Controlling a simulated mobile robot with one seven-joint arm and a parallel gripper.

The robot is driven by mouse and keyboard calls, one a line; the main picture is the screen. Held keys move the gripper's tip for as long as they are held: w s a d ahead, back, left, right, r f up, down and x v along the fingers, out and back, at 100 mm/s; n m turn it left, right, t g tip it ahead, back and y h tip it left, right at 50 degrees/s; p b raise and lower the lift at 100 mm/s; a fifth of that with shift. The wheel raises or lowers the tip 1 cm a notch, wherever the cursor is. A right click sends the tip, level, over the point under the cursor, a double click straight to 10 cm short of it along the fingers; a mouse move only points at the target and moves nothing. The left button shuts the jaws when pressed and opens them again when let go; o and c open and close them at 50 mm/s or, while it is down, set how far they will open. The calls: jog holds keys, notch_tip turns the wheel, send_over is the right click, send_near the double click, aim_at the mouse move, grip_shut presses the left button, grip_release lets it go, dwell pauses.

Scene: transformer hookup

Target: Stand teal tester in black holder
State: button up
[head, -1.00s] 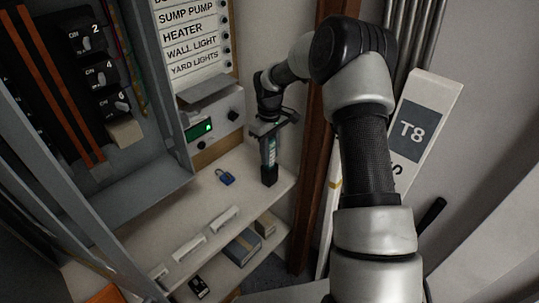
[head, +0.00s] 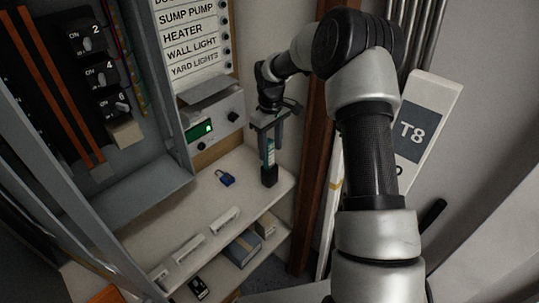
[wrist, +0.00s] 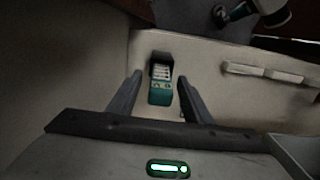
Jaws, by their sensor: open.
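The teal tester (head: 268,152) stands upright in the black holder (head: 269,176) near the right end of the shelf in the head view. In the wrist view the teal tester (wrist: 160,91) shows between the fingers, with the dark holder (wrist: 161,59) around its far end. My gripper (head: 269,138) is open just above the tester, its fingers on either side of the upper part. In the wrist view my gripper (wrist: 158,90) shows clear gaps between both fingers and the tester. The tester's lower end is hidden inside the holder.
A blue padlock (head: 225,178) lies on the shelf left of the holder. The open grey panel (head: 150,190) with breakers is at left. A box with a green display (head: 199,131) is on the wall behind. A brown post (head: 312,150) stands close at right.

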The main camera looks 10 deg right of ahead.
jog(key=s+r+m+t, duration=0.1)
jog(key=s+r, duration=0.2)
jog(key=r, duration=0.8)
jog(key=s+r, duration=0.3)
jog(key=r, duration=0.7)
jog(key=s+r+m+t+p, duration=0.1)
jog(key=s+r+m+p, duration=0.2)
jog(key=s, duration=1)
jog(key=s+r+m+t+p, duration=0.2)
jog(key=s+r+m+p, duration=0.1)
jog(key=s, duration=1.1)
jog(key=shift+w+p+v, duration=0.2)
jog(key=shift+p+v, duration=0.55)
jog(key=shift+v, duration=0.3)
